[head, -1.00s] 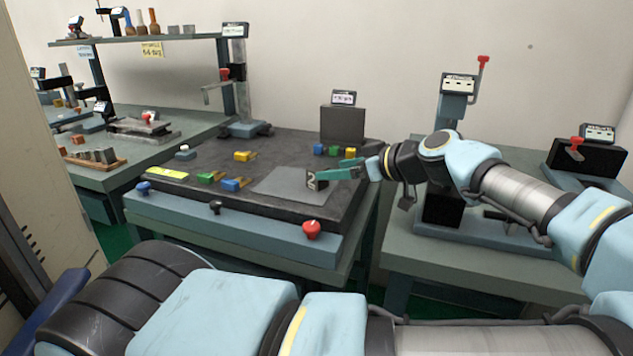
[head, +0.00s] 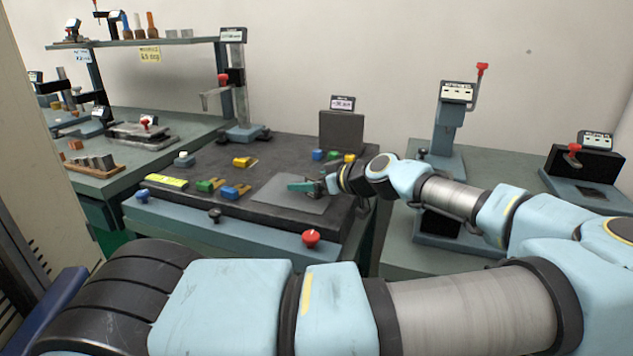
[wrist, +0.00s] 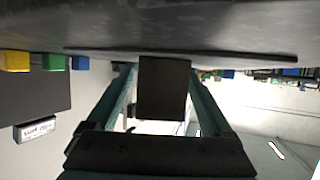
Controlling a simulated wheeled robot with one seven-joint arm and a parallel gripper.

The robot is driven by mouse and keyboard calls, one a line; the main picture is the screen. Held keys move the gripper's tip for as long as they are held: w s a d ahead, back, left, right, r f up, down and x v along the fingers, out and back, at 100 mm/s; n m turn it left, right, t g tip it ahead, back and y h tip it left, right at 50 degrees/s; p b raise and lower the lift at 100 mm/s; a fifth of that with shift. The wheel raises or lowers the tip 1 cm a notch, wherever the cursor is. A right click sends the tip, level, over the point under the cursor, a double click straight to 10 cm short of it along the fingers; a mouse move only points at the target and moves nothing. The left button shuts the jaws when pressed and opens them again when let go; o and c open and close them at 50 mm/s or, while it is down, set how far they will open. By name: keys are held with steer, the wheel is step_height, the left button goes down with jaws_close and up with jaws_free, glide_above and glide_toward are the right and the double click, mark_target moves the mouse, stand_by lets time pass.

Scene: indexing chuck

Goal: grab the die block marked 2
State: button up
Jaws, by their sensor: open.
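The die block is a dark block (wrist: 163,95) on the grey plate (head: 270,195) of the black worktable. In the wrist view it stands between the two green fingers of my gripper (wrist: 163,72), with a finger on each side. The fingers are apart, and small gaps seem to show beside the block. In the head view my gripper (head: 303,186) is low over the plate, and its near finger hides most of the block. The mark 2 is not visible now.
Yellow (head: 243,162), green (head: 206,185) and blue (head: 233,191) pieces lie on the left of the table. More coloured blocks (head: 333,156) stand behind, before a dark upright panel (head: 341,132). A red knob (head: 311,238) sits on the front edge.

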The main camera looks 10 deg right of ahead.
steer(key=shift+w+a+f, duration=0.1)
jaws_close()
stand_by(0.7)
stand_by(0.7)
